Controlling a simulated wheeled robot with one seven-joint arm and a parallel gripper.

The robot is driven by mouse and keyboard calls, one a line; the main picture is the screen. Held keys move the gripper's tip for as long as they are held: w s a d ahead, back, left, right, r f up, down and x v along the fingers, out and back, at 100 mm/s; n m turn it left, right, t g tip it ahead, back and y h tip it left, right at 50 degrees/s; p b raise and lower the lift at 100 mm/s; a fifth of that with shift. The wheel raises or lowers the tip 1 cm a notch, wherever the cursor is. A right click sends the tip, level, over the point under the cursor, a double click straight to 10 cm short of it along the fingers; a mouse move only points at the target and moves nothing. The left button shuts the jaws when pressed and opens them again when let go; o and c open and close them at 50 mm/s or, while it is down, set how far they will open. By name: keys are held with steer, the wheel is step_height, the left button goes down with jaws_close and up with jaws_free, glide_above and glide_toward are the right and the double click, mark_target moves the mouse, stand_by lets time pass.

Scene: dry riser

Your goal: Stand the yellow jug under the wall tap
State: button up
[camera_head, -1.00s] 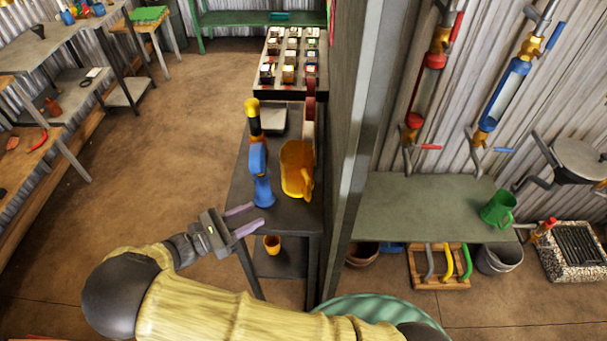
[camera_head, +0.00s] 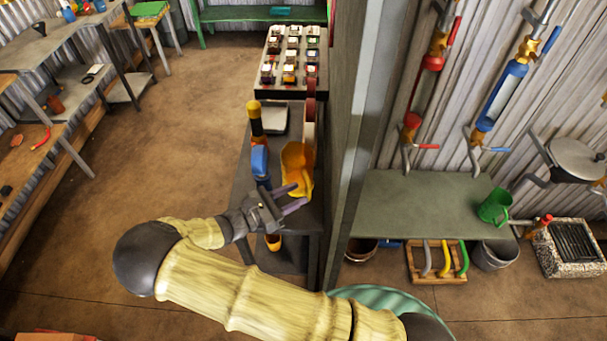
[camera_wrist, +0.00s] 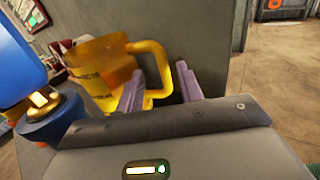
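The yellow jug (camera_head: 297,160) stands on a dark bench left of the partition; the gripper hides its lower part in the head view. In the wrist view the jug (camera_wrist: 100,75) has its handle (camera_wrist: 160,52) toward me. My gripper (camera_head: 299,195) is open at the jug's near side. Its fingers (camera_wrist: 160,78) appear on either side of the handle in the wrist view; contact cannot be told. On the right wall hang two tap units, one with a red lever (camera_head: 428,146) and one with a blue lever (camera_head: 500,149). Which is the wall tap is unclear.
A blue device (camera_head: 259,160) with a black-and-yellow top stands close left of the jug. The partition (camera_head: 355,150) separates this bench from the green-grey shelf (camera_head: 415,205) under the taps. A green mug (camera_head: 494,207) stands at that shelf's right end; its middle is clear.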

mark_target(309, 188)
steer(key=shift+d+r+p, duration=0.2)
steer(key=shift+p, duration=0.25)
steer(key=p+x, duration=0.1)
steer(key=x, duration=0.2)
steer(key=shift+d+p, duration=0.35)
steer(key=shift+d, duration=0.05)
steer(key=shift+w+d+f, duration=0.1)
steer(key=shift+w+d, duration=0.1)
steer(key=shift+d, duration=0.1)
steer(key=shift+w, duration=0.25)
